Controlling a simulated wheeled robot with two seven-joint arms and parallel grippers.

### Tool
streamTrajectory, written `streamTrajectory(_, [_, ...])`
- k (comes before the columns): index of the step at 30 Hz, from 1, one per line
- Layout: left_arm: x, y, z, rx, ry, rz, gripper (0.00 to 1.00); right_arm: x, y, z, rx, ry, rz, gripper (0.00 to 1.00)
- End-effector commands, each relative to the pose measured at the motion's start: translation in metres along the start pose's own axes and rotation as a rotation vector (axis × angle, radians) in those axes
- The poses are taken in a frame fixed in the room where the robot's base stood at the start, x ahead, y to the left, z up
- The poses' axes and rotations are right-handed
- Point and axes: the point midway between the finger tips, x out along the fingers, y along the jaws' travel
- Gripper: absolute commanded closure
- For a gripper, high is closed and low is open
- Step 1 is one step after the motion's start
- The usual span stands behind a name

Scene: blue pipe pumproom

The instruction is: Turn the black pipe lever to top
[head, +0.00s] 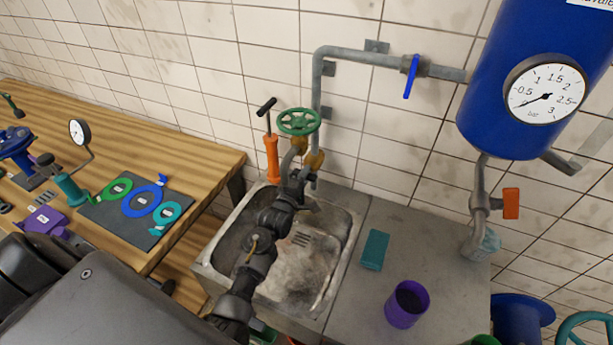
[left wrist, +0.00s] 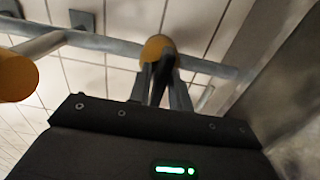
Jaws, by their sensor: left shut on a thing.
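A grey pipe (head: 318,90) comes down the tiled wall to brass-yellow fittings (head: 315,160) behind the sink, under a green handwheel (head: 298,121). My left gripper (head: 301,177) is at these fittings, above the back of the sink. In the left wrist view its fingers (left wrist: 163,72) are closed on the black lever (left wrist: 158,77), a dark narrow piece just below a yellow fitting (left wrist: 157,48). The lever is mostly hidden by the fingers, so its exact angle is hard to tell. My right gripper is not in view.
The metal sink (head: 345,255) lies under my left arm. A teal block (head: 375,250) and a purple cup (head: 407,304) stand on the counter to the right. A blue lever (head: 411,77) is higher on the pipe.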

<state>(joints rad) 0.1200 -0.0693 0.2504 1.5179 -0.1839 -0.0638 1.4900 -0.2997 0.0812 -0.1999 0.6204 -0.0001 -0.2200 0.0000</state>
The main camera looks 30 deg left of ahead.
Motion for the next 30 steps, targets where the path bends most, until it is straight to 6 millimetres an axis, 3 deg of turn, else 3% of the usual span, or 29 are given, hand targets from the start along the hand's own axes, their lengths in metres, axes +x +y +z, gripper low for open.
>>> streamTrajectory(13, [0.000,0.000,0.001,-0.011,-0.001,-0.001,1.00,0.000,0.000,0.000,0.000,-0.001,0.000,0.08])
streamTrajectory(14, [0.000,0.000,0.001,-0.011,-0.001,-0.001,0.79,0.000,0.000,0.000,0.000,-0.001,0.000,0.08])
streamTrajectory(17, [0.000,0.000,0.001,-0.010,-0.001,-0.001,0.67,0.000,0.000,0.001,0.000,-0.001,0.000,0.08])
streamTrajectory(26, [-0.002,-0.001,0.000,-0.010,0.000,0.000,0.67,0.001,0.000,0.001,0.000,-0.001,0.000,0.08])
streamTrajectory(30, [-0.017,-0.003,0.000,-0.010,0.001,0.000,0.67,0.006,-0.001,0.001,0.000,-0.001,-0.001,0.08])
